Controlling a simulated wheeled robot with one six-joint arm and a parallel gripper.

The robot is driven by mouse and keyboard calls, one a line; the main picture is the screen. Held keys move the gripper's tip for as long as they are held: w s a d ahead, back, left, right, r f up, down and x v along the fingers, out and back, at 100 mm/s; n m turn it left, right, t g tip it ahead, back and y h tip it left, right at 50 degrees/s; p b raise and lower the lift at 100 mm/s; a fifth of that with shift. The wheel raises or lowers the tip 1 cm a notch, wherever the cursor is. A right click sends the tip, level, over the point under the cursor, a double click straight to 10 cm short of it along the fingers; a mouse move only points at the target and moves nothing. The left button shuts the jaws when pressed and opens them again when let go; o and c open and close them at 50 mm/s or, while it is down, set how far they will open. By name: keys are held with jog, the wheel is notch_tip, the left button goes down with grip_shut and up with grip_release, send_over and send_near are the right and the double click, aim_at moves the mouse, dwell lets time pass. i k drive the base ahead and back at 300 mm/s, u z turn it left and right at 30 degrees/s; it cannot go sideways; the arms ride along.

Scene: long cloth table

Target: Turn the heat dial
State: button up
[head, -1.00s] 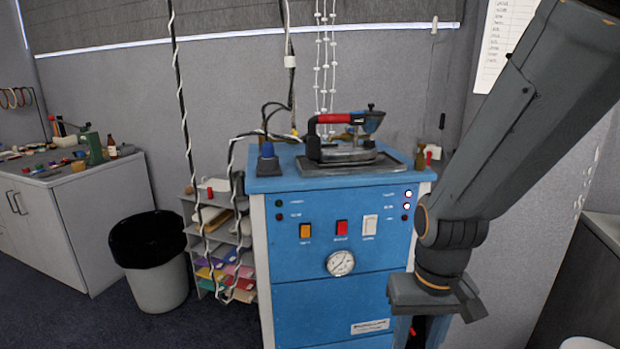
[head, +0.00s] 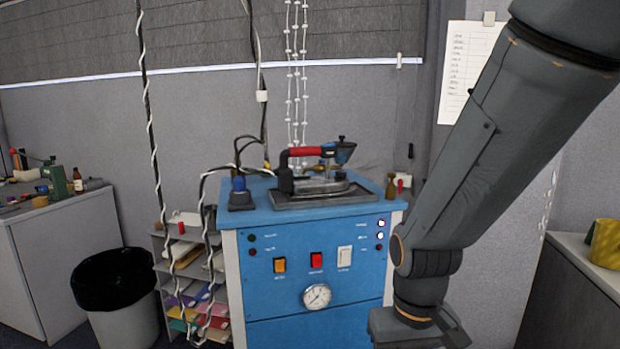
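A blue ironing station (head: 270,333) stands ahead, left of my arm. On its front panel is a round white dial-like gauge (head: 317,297) with dark markings. I cannot tell whether this is the heat dial, and no knob is clearly marked as one. An iron (head: 320,170) with a red and black handle rests on a dark tray on top of the station. My gripper (head: 418,330) hangs at the bottom edge, right of the gauge and apart from it in the picture. Its fingers are cut off by the frame, so its opening is hidden.
The panel also has an orange switch (head: 279,265), a red switch (head: 316,261) and a white switch (head: 344,258). Cables hang left of the station, before a paper rack (head: 165,285). A black-lined bin (head: 122,285) stands further left. A counter (head: 580,290) is at the right.

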aim_at(338, 173)
jog(key=z, duration=1.1)
jog(key=i, duration=0.8)
jog(key=u, duration=1.05)
